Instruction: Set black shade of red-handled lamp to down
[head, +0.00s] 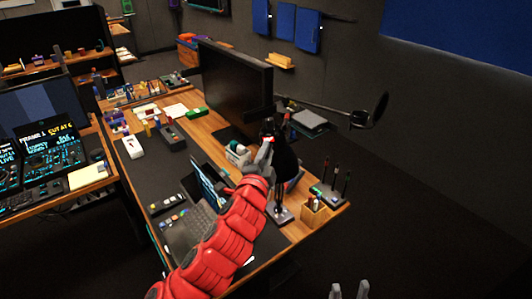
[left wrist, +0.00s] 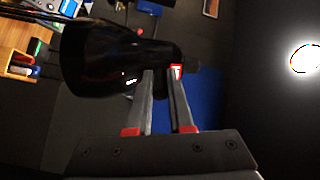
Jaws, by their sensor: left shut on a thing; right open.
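The lamp's black shade (head: 286,160) hangs over the right end of the desk, beside my left gripper (head: 267,150). In the left wrist view the glossy black shade (left wrist: 100,60) fills the upper left, its narrow end toward the fingertips. My left gripper (left wrist: 165,80) is shut on the shade's narrow end, where a small red and white part (left wrist: 176,71) shows at a fingertip. The fingers partly hide the grip. The lamp's base (head: 281,214) stands on the desk below. My right gripper (head: 349,291) is open and empty at the bottom edge, away from the lamp.
A large monitor (head: 235,90) stands behind the lamp. A second black lamp head (head: 377,109) on a long arm reaches out to the right. A laptop (head: 207,184), a pen holder (head: 315,212) and a stand with upright tools (head: 331,193) are close by. The floor at right is clear.

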